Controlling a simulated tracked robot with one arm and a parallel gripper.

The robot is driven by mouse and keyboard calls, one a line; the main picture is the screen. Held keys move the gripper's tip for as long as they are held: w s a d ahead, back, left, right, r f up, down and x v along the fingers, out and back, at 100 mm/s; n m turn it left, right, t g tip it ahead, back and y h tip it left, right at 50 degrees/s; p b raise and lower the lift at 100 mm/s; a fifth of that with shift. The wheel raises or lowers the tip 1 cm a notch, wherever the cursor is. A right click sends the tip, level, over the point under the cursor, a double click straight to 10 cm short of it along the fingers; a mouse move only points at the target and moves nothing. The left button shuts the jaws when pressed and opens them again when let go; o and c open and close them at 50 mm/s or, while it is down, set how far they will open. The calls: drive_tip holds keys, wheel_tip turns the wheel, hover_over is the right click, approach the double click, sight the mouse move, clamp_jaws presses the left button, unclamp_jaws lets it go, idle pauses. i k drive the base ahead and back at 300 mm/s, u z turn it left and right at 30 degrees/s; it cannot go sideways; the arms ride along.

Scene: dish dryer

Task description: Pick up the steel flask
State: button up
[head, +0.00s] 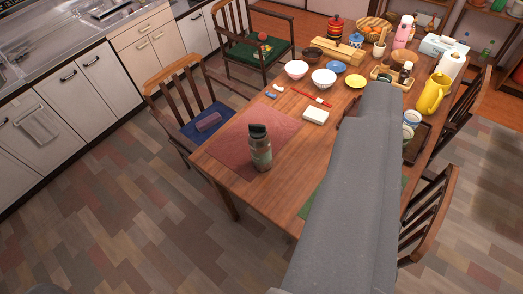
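The steel flask (260,155) looks grey-green with a dark cap. It stands upright on a reddish placemat (240,135) near the left front corner of the wooden table (222,178). My grey arm crosses the right half of the head view, to the right of the flask, and hides part of the table. My gripper's fingers do not show in this view. Nothing is seen touching the flask.
Open floor (120,215) lies at the left front.

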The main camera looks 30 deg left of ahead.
sight(260, 149)
drive_tip(key=z, duration=2.3)
drive_tip(key=k, duration=1.25)
drive_tip(key=u, duration=1.85)
drive_tip(key=i, duration=0.95)
drive_tip(key=u, duration=0.05)
